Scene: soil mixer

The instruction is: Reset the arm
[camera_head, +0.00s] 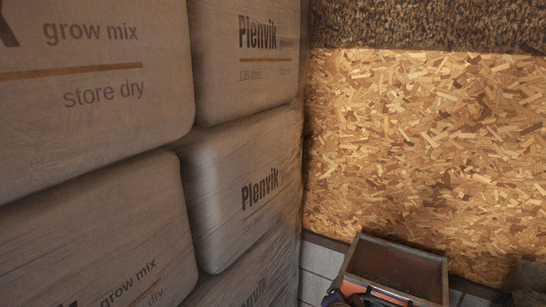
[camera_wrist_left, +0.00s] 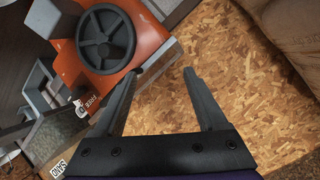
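My left gripper (camera_wrist_left: 161,75) is open in the left wrist view, with its two dark fingers spread apart and nothing between them. Past its left finger is an orange machine (camera_wrist_left: 142,32) with a black handwheel (camera_wrist_left: 105,40); the fingers do not appear to grip either. In the head view, only a small purple and dark part of my left gripper (camera_head: 345,299) shows at the bottom edge, in front of the orange machine (camera_head: 384,295). Its fingers cannot be made out there. My right gripper is in neither view.
Large stacked bags (camera_head: 90,215) marked Plenvik fill the left of the head view. A wooden-rimmed open box (camera_head: 398,248) sits on the machine. A chipboard wall (camera_head: 430,150) stands behind. In the wrist view, a brown bag (camera_wrist_left: 296,35) is at upper right and a SAND label (camera_wrist_left: 60,168) at lower left.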

